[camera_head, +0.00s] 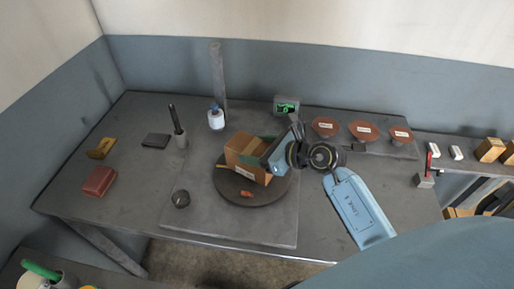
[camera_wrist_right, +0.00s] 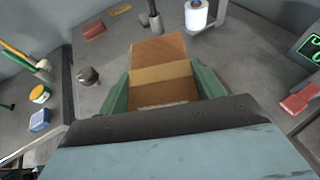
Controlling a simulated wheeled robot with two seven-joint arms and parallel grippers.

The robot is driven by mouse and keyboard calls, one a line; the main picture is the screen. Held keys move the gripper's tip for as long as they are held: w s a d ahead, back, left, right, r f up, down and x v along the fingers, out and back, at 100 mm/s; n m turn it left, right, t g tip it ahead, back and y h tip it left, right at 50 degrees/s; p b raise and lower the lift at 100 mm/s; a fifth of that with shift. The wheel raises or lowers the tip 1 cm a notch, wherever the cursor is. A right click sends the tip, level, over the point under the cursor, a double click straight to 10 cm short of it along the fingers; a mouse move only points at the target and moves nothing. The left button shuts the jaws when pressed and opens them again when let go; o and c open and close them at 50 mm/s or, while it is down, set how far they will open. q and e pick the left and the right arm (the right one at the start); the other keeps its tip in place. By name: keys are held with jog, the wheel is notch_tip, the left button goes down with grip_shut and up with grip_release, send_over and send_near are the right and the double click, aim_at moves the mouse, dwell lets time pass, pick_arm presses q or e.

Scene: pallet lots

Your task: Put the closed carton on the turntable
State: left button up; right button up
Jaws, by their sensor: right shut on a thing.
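The brown carton (camera_head: 246,161) with a tan tape band is at the dark round turntable (camera_head: 269,194). It also shows in the right wrist view (camera_wrist_right: 160,50), with its top flat and closed. My right gripper (camera_head: 269,155) is shut on the carton, its green fingers on two opposite sides (camera_wrist_right: 163,88). The carton looks slightly tilted in the head view. I cannot tell whether its underside touches the disc. A small orange-red piece (camera_head: 246,193) lies at the turntable's front part. My left gripper is not in view.
A dark round knob (camera_head: 181,199) stands left of the turntable. Several reddish-brown discs (camera_head: 325,126) sit at the back right.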

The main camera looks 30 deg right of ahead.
jog(key=shift+f+b, duration=0.35)
jog(key=shift+f, duration=0.15)
dwell(0.4)
jog(key=o, duration=1.4)
jog(key=shift+f, duration=0.1)
jog(key=v, duration=1.3)
jog(key=shift+s+d, duration=0.15)
jog(key=shift+d, duration=0.05)
